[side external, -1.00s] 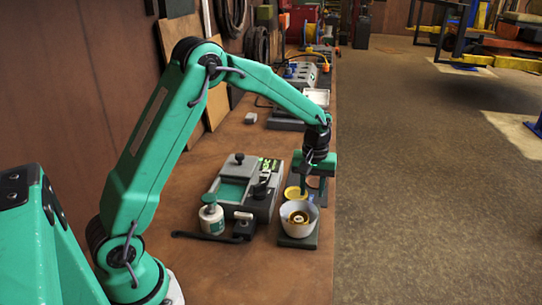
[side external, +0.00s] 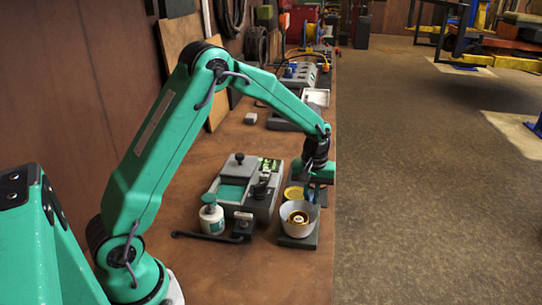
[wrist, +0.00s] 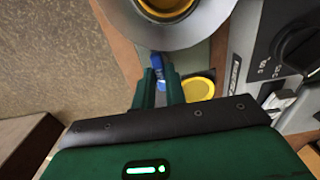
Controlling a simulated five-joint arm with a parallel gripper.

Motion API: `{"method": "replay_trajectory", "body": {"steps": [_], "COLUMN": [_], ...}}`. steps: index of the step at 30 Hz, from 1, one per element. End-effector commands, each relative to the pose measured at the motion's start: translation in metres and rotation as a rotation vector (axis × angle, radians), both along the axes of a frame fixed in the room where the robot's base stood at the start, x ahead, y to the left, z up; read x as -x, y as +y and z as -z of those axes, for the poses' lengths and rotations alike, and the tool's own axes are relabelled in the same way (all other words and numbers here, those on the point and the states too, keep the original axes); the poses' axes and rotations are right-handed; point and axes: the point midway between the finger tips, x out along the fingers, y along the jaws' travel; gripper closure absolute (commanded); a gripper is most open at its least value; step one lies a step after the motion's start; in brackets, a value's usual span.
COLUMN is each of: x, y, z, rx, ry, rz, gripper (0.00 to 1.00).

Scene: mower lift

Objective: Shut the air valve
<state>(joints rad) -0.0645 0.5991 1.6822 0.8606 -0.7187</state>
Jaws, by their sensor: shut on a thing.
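The air valve's blue handle (wrist: 159,62) shows in the wrist view between my fingertips, just below the grey cup. In the side view a small blue part (side external: 311,196) shows under my gripper (side external: 312,188), mostly hidden by it. My gripper (wrist: 160,74) is shut on the blue handle, with its green fingers close together on either side. The handle's lower part and the valve body are hidden by the fingers, so I cannot tell its exact turn.
A grey-white cup (side external: 287,213) with a yellow core stands close in front of the valve. A yellow disc (wrist: 198,89) lies beside my fingers. A grey unit with a black knob (wrist: 300,47) and a green-topped bottle (side external: 211,215) are nearby. The bench edge is close on the right.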

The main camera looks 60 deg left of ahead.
Motion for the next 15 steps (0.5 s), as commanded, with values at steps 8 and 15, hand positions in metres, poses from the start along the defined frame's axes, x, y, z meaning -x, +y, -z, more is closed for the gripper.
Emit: {"method": "replay_trajectory", "body": {"steps": [8, 15], "x": [-0.0001, -0.0002], "y": [0.0001, 0.0002], "z": [-0.0007, -0.0009], "rx": [0.0, -0.001], "ry": [0.0, -0.001], "rz": [0.051, 0.18], "gripper": [1.0, 1.0]}}
